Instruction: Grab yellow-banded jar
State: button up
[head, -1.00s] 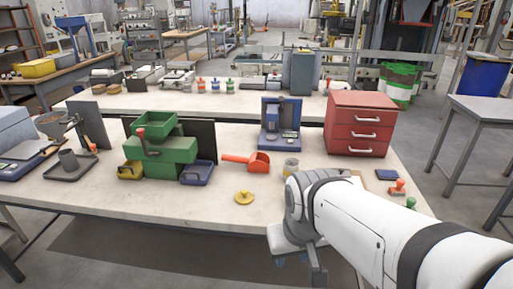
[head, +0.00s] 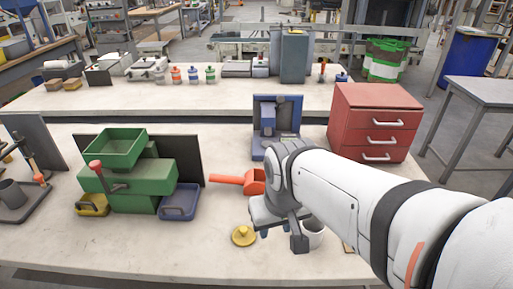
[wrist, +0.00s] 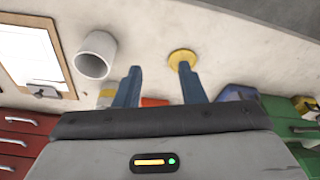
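My gripper (head: 283,238) is over the near bench, fingers pointing down; in the wrist view (wrist: 160,82) its two blue fingers are apart with nothing between them. A pale open cylinder (head: 313,236) stands just right of the fingers, partly hidden by them; the wrist view shows it whole (wrist: 95,56), with no yellow band visible. A small tan-yellow thing (wrist: 106,96), perhaps the yellow-banded jar, shows beside the left finger, too cut off to be sure. My arm hides that spot in the head view. A yellow knobbed lid (head: 243,236) lies left of the gripper.
An orange scoop (head: 250,181) lies behind the lid. A blue stand (head: 288,112) and red drawers (head: 374,125) are behind my arm. A green bin unit (head: 130,180) with a blue tray (head: 180,202) stands left. Jars with orange, blue and green stand on the far bench.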

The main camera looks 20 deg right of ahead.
jog(key=shift+o, duration=0.8)
jog(key=shift+d, duration=0.25)
jog(key=o, duration=0.7)
jog(key=w+d+m+p, duration=0.1)
jog(key=w+d, duration=0.1)
jog(key=w, duration=0.1)
jog(key=w+d+f+m+h+p, duration=0.1)
jog(key=w+d+m, duration=0.1)
jog(key=w+d, duration=0.1)
jog(key=w+d+m+h+p, duration=0.1)
jog(key=w+d+m, duration=0.1)
jog(key=w, duration=0.3)
jog(key=shift+d+f, duration=0.2)
jog(key=shift+d, duration=0.25)
jog(key=shift+w+d+f+m+t+h+p, duration=0.15)
jog(key=shift+w+d+f+m, duration=0.35)
jog(key=shift+w+d+f, duration=1)
jog(key=shift+w+d+f+m+t+h+p, duration=0.2)
jog(key=shift+w+d+f+m, duration=0.45)
jog(key=shift+w+f, duration=0.9)
jog(key=shift+w+d+f+m+t+h+p, duration=0.15)
jog(key=shift+w+d+f+m, duration=0.2)
jog(key=shift+w+d+f, duration=1.2)
